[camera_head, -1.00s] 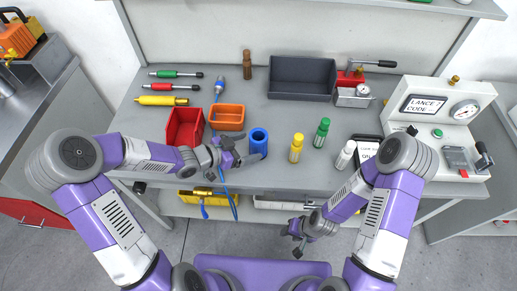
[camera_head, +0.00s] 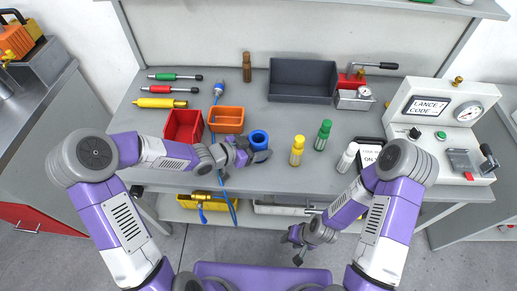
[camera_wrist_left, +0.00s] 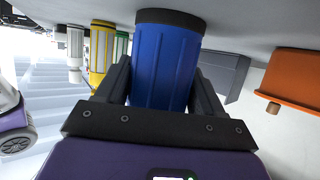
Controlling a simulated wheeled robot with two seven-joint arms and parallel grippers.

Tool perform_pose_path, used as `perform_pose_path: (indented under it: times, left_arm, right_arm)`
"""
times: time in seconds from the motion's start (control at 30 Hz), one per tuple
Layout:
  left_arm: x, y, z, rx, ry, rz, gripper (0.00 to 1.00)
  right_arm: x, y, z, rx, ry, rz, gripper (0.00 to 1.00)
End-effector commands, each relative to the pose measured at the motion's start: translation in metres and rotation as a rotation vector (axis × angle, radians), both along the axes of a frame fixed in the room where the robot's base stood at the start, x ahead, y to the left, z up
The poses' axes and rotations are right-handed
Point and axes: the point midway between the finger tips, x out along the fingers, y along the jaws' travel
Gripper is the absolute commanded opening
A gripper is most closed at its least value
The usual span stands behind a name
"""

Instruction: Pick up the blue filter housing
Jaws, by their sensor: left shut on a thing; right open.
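The blue filter housing (camera_head: 259,137) is a ribbed blue cylinder with an open top, standing upright on the grey workbench near its front edge. My left gripper (camera_head: 254,151) is around it from the left and shut on it. In the left wrist view the housing (camera_wrist_left: 166,60) sits between the two dark fingers of the gripper (camera_wrist_left: 163,92). Its lower part in the head view is hidden by the gripper. My right gripper (camera_head: 297,247) is open and empty, in front of the bench and below the bench top's edge.
A red bin (camera_head: 183,126) and an orange bin (camera_head: 226,120) stand left of the housing. A dark grey tray (camera_head: 302,80) lies behind. A test unit (camera_head: 440,112) stands at the right.

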Motion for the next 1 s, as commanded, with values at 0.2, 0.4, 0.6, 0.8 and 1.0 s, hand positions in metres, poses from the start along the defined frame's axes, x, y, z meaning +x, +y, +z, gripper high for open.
perform_pose_path:
  times: [0.2,0.4,0.6,0.8,1.0]
  left_arm:
    - [0.001,0.0,0.001,-0.002,-0.003,0.001,0.12]
    - [0.001,0.0,0.004,-0.002,-0.003,0.001,0.12]
    - [0.001,0.0,0.033,-0.002,-0.006,-0.001,0.12]
    - [0.001,0.0,0.074,-0.002,-0.005,-0.001,0.12]
    - [0.0,-0.001,0.097,-0.003,-0.004,-0.002,0.12]
  right_arm:
    - [0.0,0.0,0.0,0.0,0.0,0.0,0.43]
    - [0.0,0.0,0.001,0.0,0.0,0.0,0.43]
    - [0.0,0.0,0.017,0.0,0.0,0.0,0.43]
    - [0.0,0.0,0.038,0.0,0.0,0.0,0.43]
    - [0.0,0.0,0.05,0.0,0.0,0.0,0.43]
